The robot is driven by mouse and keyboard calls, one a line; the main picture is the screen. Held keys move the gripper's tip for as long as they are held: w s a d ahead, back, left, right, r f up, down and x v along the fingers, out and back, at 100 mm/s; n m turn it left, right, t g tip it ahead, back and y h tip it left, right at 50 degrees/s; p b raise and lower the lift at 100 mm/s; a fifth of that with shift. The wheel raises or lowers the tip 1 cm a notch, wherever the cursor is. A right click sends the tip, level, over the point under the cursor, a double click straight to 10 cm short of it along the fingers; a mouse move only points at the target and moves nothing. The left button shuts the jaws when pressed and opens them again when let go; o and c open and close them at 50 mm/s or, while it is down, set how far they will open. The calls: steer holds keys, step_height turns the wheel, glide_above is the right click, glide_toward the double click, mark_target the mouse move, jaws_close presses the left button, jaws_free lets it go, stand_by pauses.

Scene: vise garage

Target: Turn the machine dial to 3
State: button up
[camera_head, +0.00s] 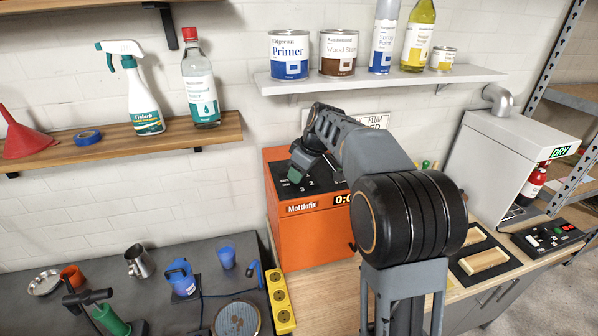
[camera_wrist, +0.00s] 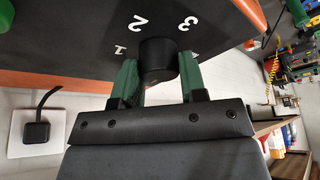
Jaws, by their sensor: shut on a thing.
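The orange machine (camera_head: 290,225), labelled Mottlefix, stands on the wooden bench under the white shelf. My gripper (camera_head: 297,174) is at its black top panel in the head view. In the wrist view, the black round dial (camera_wrist: 156,56) sits between the green fingers of my gripper (camera_wrist: 158,78), which are shut on it from both sides. White figures 1, 2 and 3 show around the dial on the black panel (camera_wrist: 105,50); another figure is partly hidden by the right finger. I cannot make out a pointer mark on the dial. My arm hides part of the machine's front and its display.
A white shelf (camera_head: 390,82) with cans and bottles is above the machine. A wooden shelf (camera_head: 110,150) with a spray bottle is at left. A grey machine (camera_head: 490,150) stands at right.

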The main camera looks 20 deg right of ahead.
steer(key=c, duration=0.3)
steer(key=shift+c, duration=0.2)
